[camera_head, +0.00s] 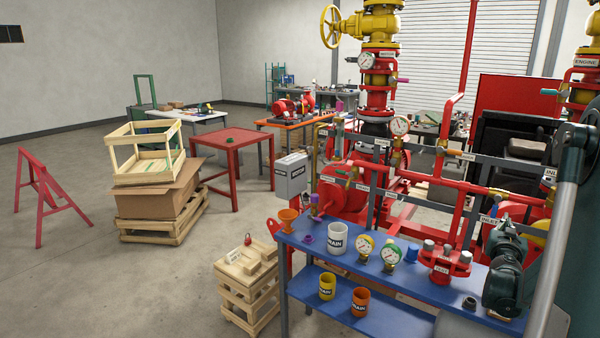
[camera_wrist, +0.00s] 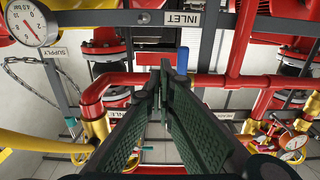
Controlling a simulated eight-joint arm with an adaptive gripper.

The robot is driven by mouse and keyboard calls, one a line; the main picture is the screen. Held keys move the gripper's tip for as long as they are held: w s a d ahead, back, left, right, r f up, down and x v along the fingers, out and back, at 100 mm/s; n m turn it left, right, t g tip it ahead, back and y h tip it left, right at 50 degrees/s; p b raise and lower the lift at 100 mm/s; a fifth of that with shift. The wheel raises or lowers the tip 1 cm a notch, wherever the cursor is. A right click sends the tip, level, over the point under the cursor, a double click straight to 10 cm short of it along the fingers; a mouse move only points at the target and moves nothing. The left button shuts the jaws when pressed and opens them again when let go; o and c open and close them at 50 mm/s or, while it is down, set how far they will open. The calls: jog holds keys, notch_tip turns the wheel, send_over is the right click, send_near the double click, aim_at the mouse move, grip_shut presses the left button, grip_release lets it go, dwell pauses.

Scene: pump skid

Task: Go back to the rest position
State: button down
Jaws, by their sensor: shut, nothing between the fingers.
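My gripper (camera_wrist: 166,68) is shut and empty. In the wrist view its two dark green textured fingers meet at the tips, in front of red pipes and below the INLET sign (camera_wrist: 182,19). In the head view the dark green end of my arm is at the right, over the right end of the blue bench (camera_head: 313,247) and beside the red valve (camera_head: 445,265). The fingertips cannot be made out clearly there.
On the bench are a white mug (camera_head: 338,239), a yellow-rimmed gauge (camera_head: 365,247), a green-rimmed gauge (camera_head: 391,256) and a blue cap (camera_head: 411,254). Red pump pipework (camera_head: 433,178) stands close behind it. The floor at the left (camera_head: 75,280) is mostly clear.

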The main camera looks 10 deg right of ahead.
jog(key=s+a+r+g+y, duration=0.1)
jog(key=s+a+r, duration=0.15)
jog(key=a, duration=0.65)
jog(key=s+a+r+y, duration=0.1)
jog(key=a+r, duration=0.3)
jog(key=a, duration=0.6)
jog(key=s+a+r+g+y, duration=0.15)
jog(key=a+r, duration=0.25)
jog(key=a, duration=0.5)
jog(key=s+a+f+n+g+y, duration=0.1)
jog(key=s+a+f+n+y, duration=0.2)
jog(key=s+a, duration=0.5)
jog(key=s+a+f+n+g+y, duration=0.1)
jog(key=s+a+f+n+y, duration=0.2)
jog(key=s+a, duration=0.6)
jog(key=s+a+f+n+g+y, duration=0.1)
jog(key=s+a+f+n+y, duration=0.2)
jog(key=a, duration=1.9)
jog(key=s+f, duration=0.3)
jog(key=s, duration=0.3)
jog(key=shift+s, duration=0.25)
jog(key=shift+a+f, duration=0.1)
